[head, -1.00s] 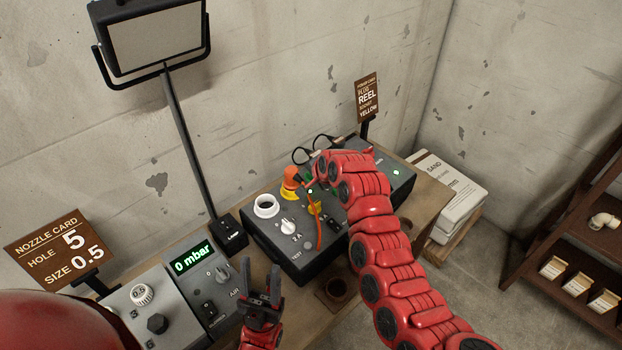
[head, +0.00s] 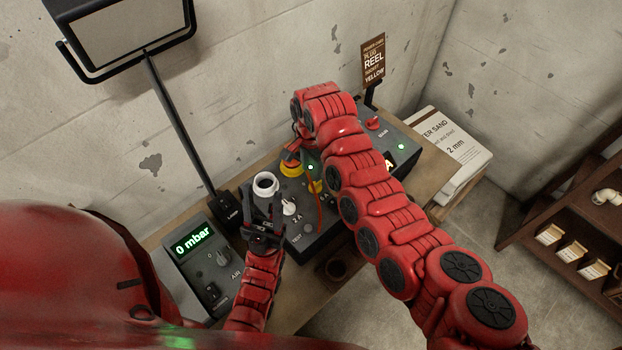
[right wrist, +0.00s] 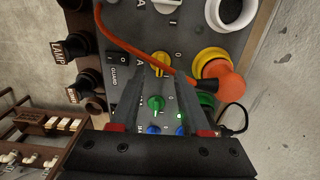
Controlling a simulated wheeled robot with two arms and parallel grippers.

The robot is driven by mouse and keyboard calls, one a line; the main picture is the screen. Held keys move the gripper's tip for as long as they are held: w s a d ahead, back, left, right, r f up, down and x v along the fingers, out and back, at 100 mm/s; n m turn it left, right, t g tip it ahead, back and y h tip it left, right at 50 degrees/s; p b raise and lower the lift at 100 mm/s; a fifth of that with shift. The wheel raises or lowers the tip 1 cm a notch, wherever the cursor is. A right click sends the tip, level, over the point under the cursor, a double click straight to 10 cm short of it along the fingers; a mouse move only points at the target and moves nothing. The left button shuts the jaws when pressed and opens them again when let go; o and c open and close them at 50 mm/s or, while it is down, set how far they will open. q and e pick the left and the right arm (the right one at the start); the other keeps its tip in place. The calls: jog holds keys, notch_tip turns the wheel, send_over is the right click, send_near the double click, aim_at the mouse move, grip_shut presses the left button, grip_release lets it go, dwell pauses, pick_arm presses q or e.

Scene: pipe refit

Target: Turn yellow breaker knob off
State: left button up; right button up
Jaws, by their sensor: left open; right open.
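The yellow breaker knob (right wrist: 159,62) is on the dark panel in the right wrist view, beside a "0" mark. In the head view it shows small (head: 314,187), partly covered by my right arm. My right gripper (right wrist: 166,76) is open, its fingertips just short of the yellow knob in the picture; I cannot tell if they touch it. A green knob (right wrist: 156,103) lies between the fingers in that view. In the head view the right fingers are mostly hidden. My left gripper (head: 262,213) is open and empty in front of the panel's white socket (head: 265,184).
An orange plug (right wrist: 229,83) sits at the yellow socket (right wrist: 212,61), its orange cable (right wrist: 129,47) crossing the panel near the yellow knob. A white knob (head: 289,207) is left of it. The air box (head: 203,262) and a lamp pole (head: 180,120) stand left.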

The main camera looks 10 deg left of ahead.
aim_at(311, 186)
notch_tip(311, 186, down, 5)
jog(key=shift+r+p, duration=0.1)
jog(key=shift+p, duration=0.55)
notch_tip(311, 186, down, 2)
jog(key=shift+f+b, duration=0.2)
jog(key=shift+b, duration=0.1)
jog(key=shift+w+f, duration=0.15)
jog(key=shift+f, duration=0.4)
jog(key=shift+r, duration=0.1)
grip_shut()
